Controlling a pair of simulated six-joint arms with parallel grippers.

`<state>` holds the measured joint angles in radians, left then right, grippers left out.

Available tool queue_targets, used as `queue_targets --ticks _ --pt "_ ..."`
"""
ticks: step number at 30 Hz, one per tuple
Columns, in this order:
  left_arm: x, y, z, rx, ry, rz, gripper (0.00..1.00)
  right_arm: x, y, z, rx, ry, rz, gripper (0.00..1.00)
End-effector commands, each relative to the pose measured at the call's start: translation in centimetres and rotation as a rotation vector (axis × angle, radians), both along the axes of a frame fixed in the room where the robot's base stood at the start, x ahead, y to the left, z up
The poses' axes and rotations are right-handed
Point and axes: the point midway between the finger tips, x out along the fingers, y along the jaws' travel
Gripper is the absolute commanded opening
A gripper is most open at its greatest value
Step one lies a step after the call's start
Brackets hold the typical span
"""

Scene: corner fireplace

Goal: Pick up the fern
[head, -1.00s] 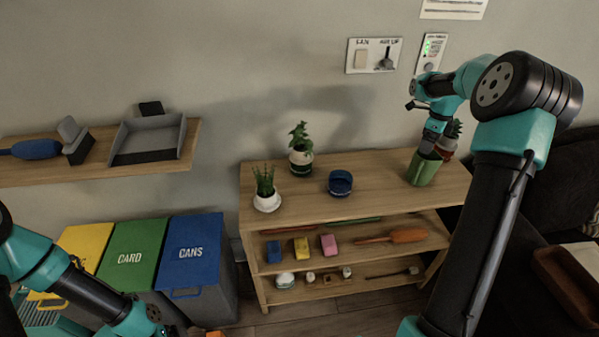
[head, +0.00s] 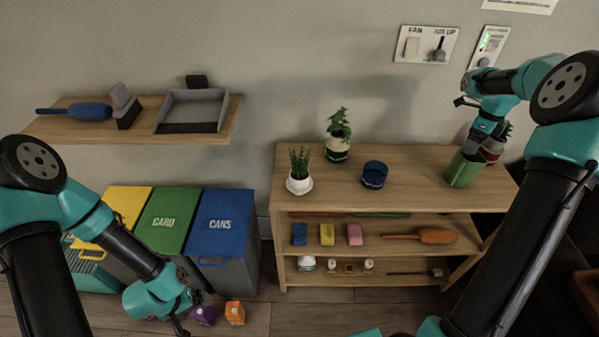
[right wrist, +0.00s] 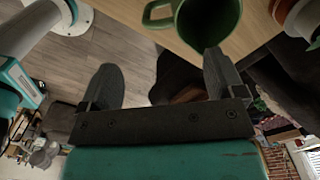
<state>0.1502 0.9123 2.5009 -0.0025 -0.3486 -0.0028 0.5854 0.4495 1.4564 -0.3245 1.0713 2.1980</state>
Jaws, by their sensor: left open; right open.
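Potted plants stand on the wooden shelf top: a spiky one in a white pot (head: 299,185) and a leafy one (head: 339,123) in a dark green and white pot. A reddish pot (head: 493,149) sits behind the green mug (head: 464,170), mostly hidden; it also shows at the top right of the right wrist view (right wrist: 297,15) with dark green leaves beside it. I cannot tell which plant is the fern. My right gripper (head: 481,145) is open and empty by the mug; its fingers (right wrist: 163,80) are apart in the wrist view. My left gripper (head: 178,310) is low, near the floor, open.
A blue bowl (head: 374,174) stands mid-shelf. Lower shelves hold small blocks and tools. Yellow, green and blue bins (head: 222,222) stand at left, under a wall shelf (head: 75,130). Purple (head: 204,315) and orange (head: 235,312) items lie on the floor.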

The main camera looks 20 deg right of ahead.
Motion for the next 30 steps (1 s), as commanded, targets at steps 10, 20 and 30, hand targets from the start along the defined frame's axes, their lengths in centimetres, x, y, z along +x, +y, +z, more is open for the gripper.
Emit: queue_targets --ticks 10,20,30 --pt "0.0 0.0 0.0 0.0 0.0 0.0 0.94 0.0 0.0 0.0 0.0 0.0 0.0 0.88" --pt "0.0 0.0 0.0 0.0 0.0 0.0 0.94 0.0 0.0 0.0 0.0 0.0 0.002 0.99" --pt "0.0 0.0 0.0 0.0 0.0 0.0 0.94 4.6 4.2 -3.1 -0.065 -0.123 0.38 0.99"
